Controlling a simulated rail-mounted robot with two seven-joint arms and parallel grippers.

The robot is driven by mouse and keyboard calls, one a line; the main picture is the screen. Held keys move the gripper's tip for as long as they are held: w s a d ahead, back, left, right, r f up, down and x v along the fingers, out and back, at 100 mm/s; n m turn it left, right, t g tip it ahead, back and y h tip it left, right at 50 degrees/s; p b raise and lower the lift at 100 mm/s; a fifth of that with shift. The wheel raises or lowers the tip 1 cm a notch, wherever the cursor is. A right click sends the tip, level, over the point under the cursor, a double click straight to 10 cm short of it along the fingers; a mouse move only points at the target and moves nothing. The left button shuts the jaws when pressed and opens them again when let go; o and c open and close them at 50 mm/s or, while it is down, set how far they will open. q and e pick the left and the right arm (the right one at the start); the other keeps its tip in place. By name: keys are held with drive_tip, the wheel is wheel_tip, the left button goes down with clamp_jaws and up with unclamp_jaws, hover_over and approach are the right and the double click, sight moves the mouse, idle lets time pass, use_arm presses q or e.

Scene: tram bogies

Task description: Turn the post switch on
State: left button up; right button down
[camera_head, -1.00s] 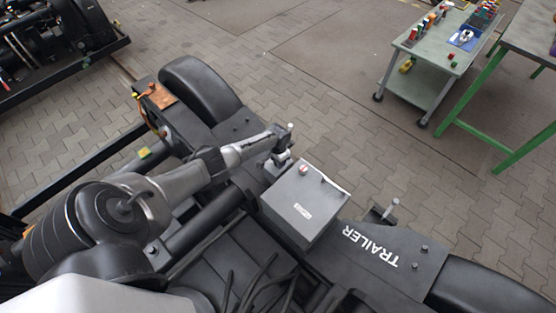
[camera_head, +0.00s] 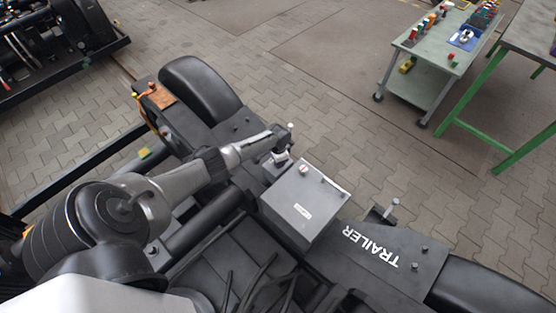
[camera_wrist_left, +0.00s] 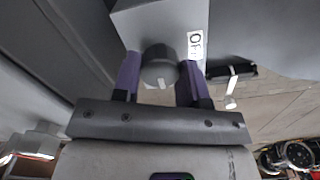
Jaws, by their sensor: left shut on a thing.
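The dark round knob of the post switch (camera_wrist_left: 159,64) sits on a grey housing (camera_wrist_left: 165,25) in the left wrist view. A white label (camera_wrist_left: 195,45) beside the knob seems to read OFF. My left gripper (camera_wrist_left: 158,78) has its purple fingers on either side of the knob and is shut on it. In the head view, my left gripper (camera_head: 281,154) is beside the far left edge of a grey box (camera_head: 292,216) on the bogie. The knob is hidden there, so its angle cannot be told. My right gripper is not in view.
A plate marked TRAILER (camera_head: 370,248) and a black wheel (camera_head: 490,288) are to the right. A green trolley (camera_head: 430,58) and a green-legged table (camera_head: 530,40) stand at the far right. Paved floor lies between.

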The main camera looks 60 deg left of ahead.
use_arm(q)
drive_tip(key=o, duration=0.9)
drive_tip(key=shift+r+p, duration=2.9)
drive_tip(key=shift+r, duration=4)
